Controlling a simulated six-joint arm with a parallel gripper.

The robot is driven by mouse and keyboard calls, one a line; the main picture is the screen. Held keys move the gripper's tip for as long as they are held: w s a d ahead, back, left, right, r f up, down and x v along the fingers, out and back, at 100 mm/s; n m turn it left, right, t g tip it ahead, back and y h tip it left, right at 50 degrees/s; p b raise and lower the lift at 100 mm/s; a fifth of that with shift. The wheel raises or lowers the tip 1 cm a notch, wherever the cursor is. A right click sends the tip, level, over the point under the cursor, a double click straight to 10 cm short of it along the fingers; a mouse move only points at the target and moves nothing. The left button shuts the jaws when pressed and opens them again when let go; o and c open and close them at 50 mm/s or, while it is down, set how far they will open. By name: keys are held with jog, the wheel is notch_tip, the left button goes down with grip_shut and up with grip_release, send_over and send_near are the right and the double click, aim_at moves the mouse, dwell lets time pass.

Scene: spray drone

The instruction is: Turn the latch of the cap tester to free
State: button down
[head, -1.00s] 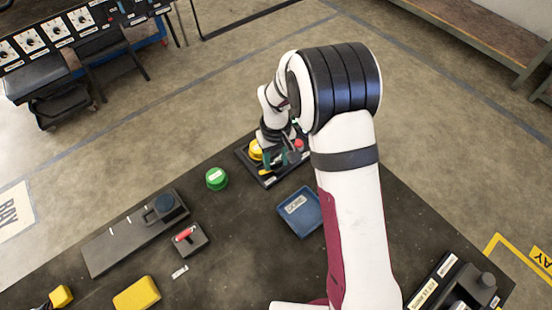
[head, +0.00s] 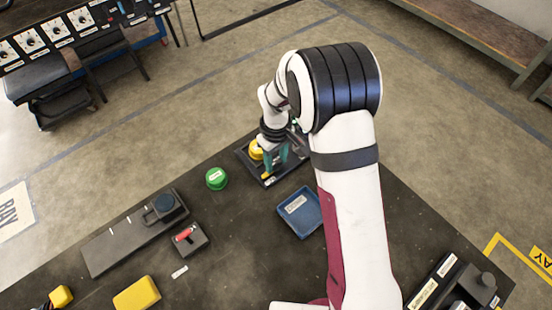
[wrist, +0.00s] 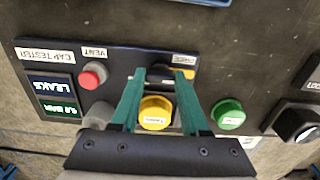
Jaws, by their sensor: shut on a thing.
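The cap tester is a dark plate (head: 243,157) at the table's far edge; in the wrist view its label (wrist: 45,57) and a lit screen reading LEAKS (wrist: 52,87) show at left. A yellow cap (wrist: 155,113) sits on it, also seen in the head view (head: 256,150). My gripper (wrist: 163,77) reaches over the yellow cap, its green fingers on either side of the latch. The latch's yellow part (wrist: 184,73) shows by the right fingertip, beside a small white label. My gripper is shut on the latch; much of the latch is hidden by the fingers.
A red vent button (wrist: 93,75) is left of the fingers. A green cap (head: 216,179) stands beside the tester. A blue tray (head: 300,212) lies nearer. A red-handled block (head: 187,239), a long dark fixture (head: 125,245) and a yellow block (head: 137,295) are on the left.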

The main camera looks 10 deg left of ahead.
aim_at(276, 163)
jog(key=shift+c, duration=2)
grip_release()
notch_tip(276, 163, up, 16)
jog(key=shift+f, duration=0.1)
jog(key=s+d+r+m, duration=0.5)
jog(key=s+d+m, duration=0.15)
jog(key=s, duration=0.35)
jog(key=s+d+f+m+y, duration=0.1)
jog(key=s+m, duration=0.3)
jog(key=s, duration=0.4)
jog(key=s+d+f+m, duration=0.1)
jog(key=s+d+m, duration=0.2)
jog(key=s, duration=0.5)
jog(key=shift+s+d+f+m+y, duration=0.2)
jog(key=shift+d+f+m+y, duration=0.15)
jog(key=shift+m, duration=0.3)
